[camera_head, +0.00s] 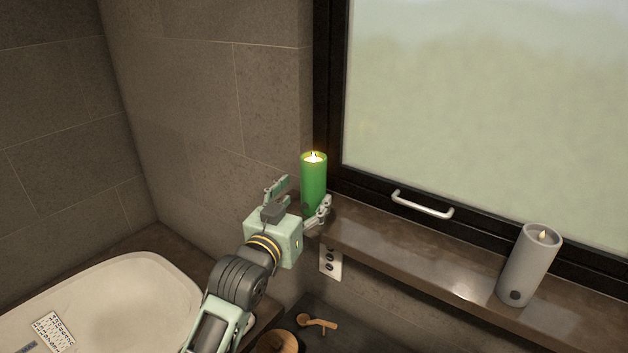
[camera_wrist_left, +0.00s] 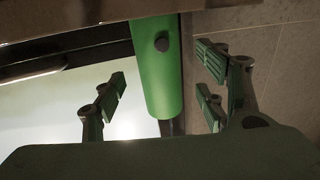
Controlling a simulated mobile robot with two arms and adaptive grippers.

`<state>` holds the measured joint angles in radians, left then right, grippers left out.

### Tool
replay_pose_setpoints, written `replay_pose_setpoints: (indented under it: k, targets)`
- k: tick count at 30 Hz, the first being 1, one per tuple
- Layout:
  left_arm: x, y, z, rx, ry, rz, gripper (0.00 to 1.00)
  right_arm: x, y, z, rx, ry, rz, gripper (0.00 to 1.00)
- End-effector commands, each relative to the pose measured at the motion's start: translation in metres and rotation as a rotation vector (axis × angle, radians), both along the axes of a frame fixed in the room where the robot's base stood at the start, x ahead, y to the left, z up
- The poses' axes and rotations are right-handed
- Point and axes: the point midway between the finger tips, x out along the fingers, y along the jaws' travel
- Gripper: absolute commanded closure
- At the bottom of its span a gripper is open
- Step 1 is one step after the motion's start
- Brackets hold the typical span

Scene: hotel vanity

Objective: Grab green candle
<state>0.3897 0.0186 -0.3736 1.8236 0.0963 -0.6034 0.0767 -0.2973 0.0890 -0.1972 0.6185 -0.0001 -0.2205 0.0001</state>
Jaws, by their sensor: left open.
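The green candle (camera_head: 313,186) stands upright on the left end of the window ledge, with a lit flame at its top. My left gripper (camera_head: 298,197) is at the candle with its fingers spread, one on each side in the head view. In the left wrist view, the candle (camera_wrist_left: 158,72) appears between the open fingers of my left gripper (camera_wrist_left: 165,92), with visible gaps on both sides. A dark round spot shows on its side. My right gripper is in neither view.
A grey candle (camera_head: 529,266) stands on the ledge (camera_head: 420,258) farther right. A window handle (camera_head: 422,205) sticks out above the ledge. A wall outlet (camera_head: 330,262) is below it. A white basin (camera_head: 130,300) is at lower left. The tiled wall is close to the left gripper.

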Motion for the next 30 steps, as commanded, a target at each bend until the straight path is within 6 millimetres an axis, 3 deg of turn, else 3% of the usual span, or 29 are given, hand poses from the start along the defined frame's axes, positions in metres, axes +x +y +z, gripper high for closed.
replay_pose_setpoints:
  k: [1, 5, 8, 13, 17, 23, 30]
  targets:
    - [0.003, -0.002, 0.001, 0.0, 0.001, 0.0, 0.34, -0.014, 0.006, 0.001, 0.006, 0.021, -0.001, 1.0]
    - [0.014, -0.006, 0.006, 0.001, 0.002, 0.0, 0.34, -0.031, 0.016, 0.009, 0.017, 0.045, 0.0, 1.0]
    - [0.027, -0.011, 0.009, 0.001, 0.003, 0.0, 0.34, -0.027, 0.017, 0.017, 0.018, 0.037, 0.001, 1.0]
    - [0.044, -0.018, 0.007, 0.002, 0.002, 0.0, 0.34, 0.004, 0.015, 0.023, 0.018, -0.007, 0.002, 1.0]
    - [0.049, -0.021, 0.005, 0.002, 0.002, 0.0, 0.34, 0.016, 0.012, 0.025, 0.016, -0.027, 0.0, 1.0]
    - [0.049, -0.021, 0.005, 0.002, 0.001, 0.0, 0.34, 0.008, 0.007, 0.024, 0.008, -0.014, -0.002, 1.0]
    - [0.049, -0.021, 0.005, 0.002, 0.001, 0.0, 0.53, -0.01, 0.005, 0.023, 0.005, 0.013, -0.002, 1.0]
